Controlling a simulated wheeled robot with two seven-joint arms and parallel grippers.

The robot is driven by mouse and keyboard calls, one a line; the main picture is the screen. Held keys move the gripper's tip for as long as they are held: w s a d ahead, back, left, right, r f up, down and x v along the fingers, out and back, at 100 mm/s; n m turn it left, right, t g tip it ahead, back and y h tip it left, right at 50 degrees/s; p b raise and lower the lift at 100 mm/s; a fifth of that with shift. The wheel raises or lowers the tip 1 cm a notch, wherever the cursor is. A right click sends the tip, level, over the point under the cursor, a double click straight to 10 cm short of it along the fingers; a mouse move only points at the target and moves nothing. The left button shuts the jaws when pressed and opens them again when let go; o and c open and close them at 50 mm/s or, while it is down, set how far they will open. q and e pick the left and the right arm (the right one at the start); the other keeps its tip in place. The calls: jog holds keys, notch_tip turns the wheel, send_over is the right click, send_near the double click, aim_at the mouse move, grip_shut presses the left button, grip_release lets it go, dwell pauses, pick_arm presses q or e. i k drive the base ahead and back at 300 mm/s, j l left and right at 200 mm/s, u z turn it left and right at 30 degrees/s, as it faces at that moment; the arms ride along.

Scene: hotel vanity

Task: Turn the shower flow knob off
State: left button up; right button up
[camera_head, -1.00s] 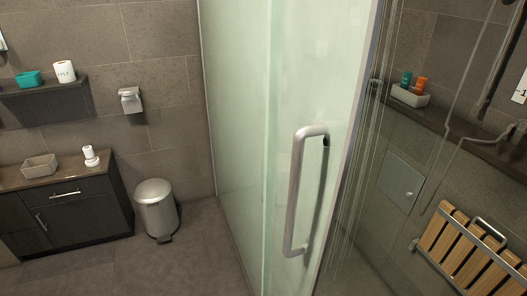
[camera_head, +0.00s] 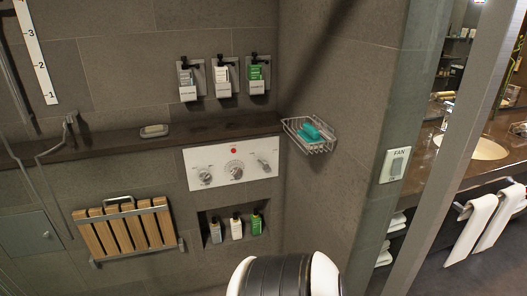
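A white shower control panel (camera_head: 220,182) is set in the grey tiled wall below a dark ledge. It carries a left knob (camera_head: 205,177), a round middle dial (camera_head: 235,170) and a right lever-like knob (camera_head: 264,164). A small red spot (camera_head: 234,151) sits above the middle dial. The labels are too small to read, so I cannot tell which one is the flow knob or how it is set. A black and white link of my arm shows at the bottom centre. Neither gripper is in view.
The dark ledge (camera_head: 105,146) holds a soap dish (camera_head: 154,131). A wire basket (camera_head: 308,137) juts out right of the panel. A niche (camera_head: 207,232) with bottles lies below. A folded wooden seat (camera_head: 127,229) is lower left. A fan switch (camera_head: 397,164) and vanity are at right.

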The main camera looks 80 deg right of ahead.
aim_at(203, 176)
jog(key=z, duration=2)
jog(key=k, duration=0.05)
